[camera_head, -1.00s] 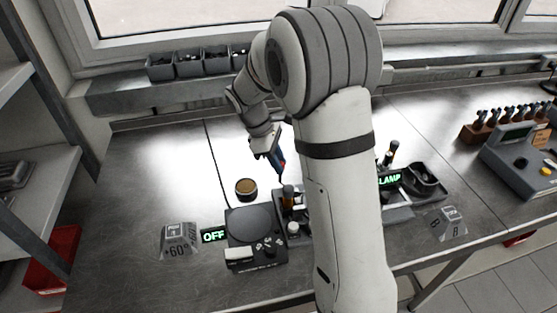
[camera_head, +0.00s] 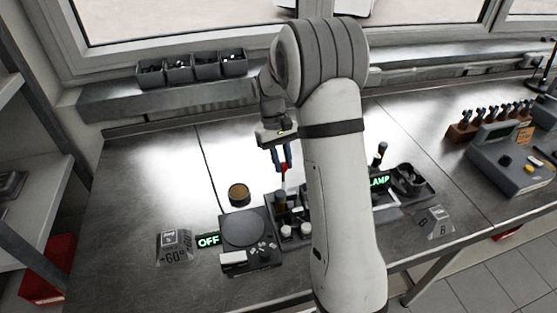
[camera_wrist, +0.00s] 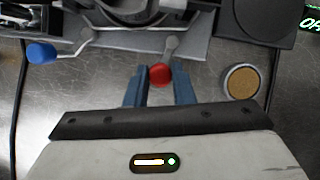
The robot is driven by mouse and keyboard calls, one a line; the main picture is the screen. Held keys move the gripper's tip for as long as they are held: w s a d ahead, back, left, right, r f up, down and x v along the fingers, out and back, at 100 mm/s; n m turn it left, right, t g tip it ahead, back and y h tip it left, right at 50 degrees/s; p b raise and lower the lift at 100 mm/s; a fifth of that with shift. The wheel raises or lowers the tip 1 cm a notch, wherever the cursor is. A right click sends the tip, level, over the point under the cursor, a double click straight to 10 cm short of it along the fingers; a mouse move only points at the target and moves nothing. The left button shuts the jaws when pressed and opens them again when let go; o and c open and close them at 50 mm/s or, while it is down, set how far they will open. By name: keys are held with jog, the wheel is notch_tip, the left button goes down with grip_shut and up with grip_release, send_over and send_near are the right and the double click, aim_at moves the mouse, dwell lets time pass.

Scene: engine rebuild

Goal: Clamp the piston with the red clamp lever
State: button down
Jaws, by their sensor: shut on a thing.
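The red clamp lever ends in a round red knob (camera_wrist: 160,74) on a short grey arm, in the wrist view. My gripper (camera_wrist: 159,77) is shut on this knob, one blue finger on each side. In the head view my gripper (camera_head: 282,160) points down behind the workbench device, with a bit of red between its fingers. A dark metal fixture (camera_wrist: 150,12) lies just beyond the lever at the top of the wrist view, cut off by the edge. I cannot make out the piston; my arm hides part of the device in the head view.
A second lever with a blue knob (camera_wrist: 41,53) stands to the left in the wrist view. A round brown-topped tin (camera_head: 238,194) is beside a black round-plate unit (camera_head: 243,230).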

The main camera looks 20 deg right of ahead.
jog(key=shift+s+d+m+y, duration=0.1)
jog(key=shift+d+m+y, duration=0.25)
jog(key=shift+m, duration=0.5)
jog(key=shift+s+d+m+y, duration=0.15)
jog(key=shift+d+m+y, duration=0.15)
jog(key=shift+m, duration=0.5)
jog(key=shift+s+d+m+y, duration=0.1)
jog(key=shift+d+m+y, duration=0.25)
jog(key=shift+m, duration=0.5)
jog(key=c, duration=1.3)
grip_release()
jog(key=shift+o, duration=0.2)
jog(key=v, duration=0.7)
jog(key=shift+r+b, duration=0.35)
jog(key=shift+b, duration=0.05)
jog(key=shift+w, duration=0.1)
